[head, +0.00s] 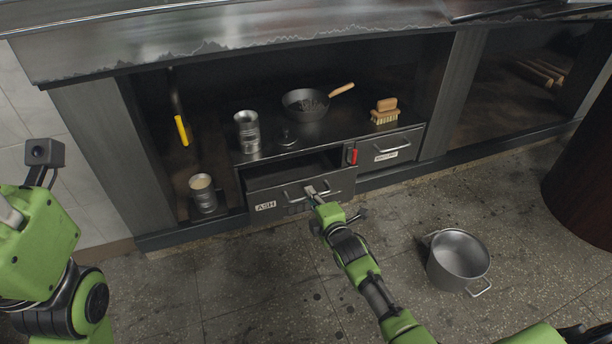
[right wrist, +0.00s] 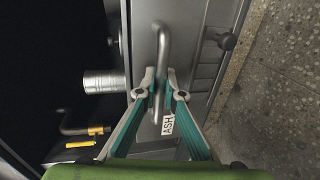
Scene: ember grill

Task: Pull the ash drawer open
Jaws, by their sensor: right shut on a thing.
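The ash drawer (head: 335,183), a dark metal front with a white ASH label (head: 265,206), is at the lower middle of the cabinet in the head view. It stands partly open, with its dark inside showing behind the front. My right gripper (head: 313,193) is at its bar handle (head: 293,195). In the right wrist view the two fingers of my right gripper (right wrist: 160,84) are shut on the metal handle (right wrist: 163,42), near the ASH label (right wrist: 168,124). My left arm shows at the left edge of the head view, but its fingers are not visible.
A second labelled drawer (head: 390,148) is shut at the right, beside a red piece (head: 352,155). A can (head: 247,132), a pan (head: 305,104) and a brush (head: 384,112) stand above. Another can (head: 203,194) stands left. A pot (head: 458,260) stands on the floor at right.

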